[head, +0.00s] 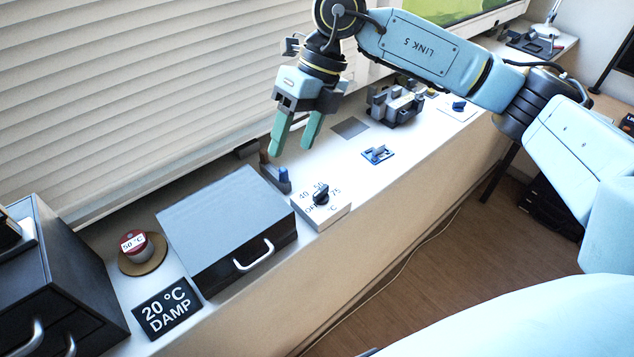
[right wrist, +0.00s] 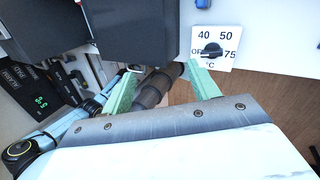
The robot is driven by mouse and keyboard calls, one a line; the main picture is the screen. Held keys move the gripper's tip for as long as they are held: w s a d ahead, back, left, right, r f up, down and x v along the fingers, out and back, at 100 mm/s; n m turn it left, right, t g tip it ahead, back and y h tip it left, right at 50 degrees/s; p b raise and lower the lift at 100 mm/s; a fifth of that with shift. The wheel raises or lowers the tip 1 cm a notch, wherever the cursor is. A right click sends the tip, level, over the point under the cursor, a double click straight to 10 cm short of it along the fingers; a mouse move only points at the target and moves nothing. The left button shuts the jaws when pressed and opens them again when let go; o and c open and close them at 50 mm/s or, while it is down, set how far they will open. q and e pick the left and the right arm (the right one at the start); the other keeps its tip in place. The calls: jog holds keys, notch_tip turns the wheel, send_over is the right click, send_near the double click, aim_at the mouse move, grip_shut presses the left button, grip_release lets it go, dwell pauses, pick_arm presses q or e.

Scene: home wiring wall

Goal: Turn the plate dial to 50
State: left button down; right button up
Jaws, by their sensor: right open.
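The plate dial is a black knob (head: 321,194) on a white plate (head: 338,213) at the front edge of the white ledge, right of the grey box. In the right wrist view the knob (right wrist: 211,50) sits amid the marks 40, 50, 75 and a partly covered OFF. It lies roughly sideways between OFF and 75; I cannot tell which end points. My right gripper (head: 293,147) is open and empty above the ledge, up and left of the dial, apart from it. Its green fingers also show in the right wrist view (right wrist: 161,70). My left gripper is out of view.
A grey box with a handle (head: 225,225) stands left of the dial. Beyond are a "20 °C DAMP" sign (head: 167,307), a red-and-white "50 °C" pot (head: 136,244) and a black cabinet (head: 70,270). A blue switch (head: 378,154) and grey blocks (head: 395,103) lie behind right.

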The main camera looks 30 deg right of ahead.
aim_at(321, 189)
jog(key=d+h, duration=0.4)
jog(key=h, duration=0.1)
jog(key=shift+t, duration=0.4)
jog(key=f, duration=1.3)
jog(key=shift+s+d+f+p, duration=0.1)
jog(key=shift+s+d+p, duration=0.05)
jog(key=shift+s+p, duration=0.2)
jog(key=shift+c, duration=0.3)
jog(key=c, duration=0.9)
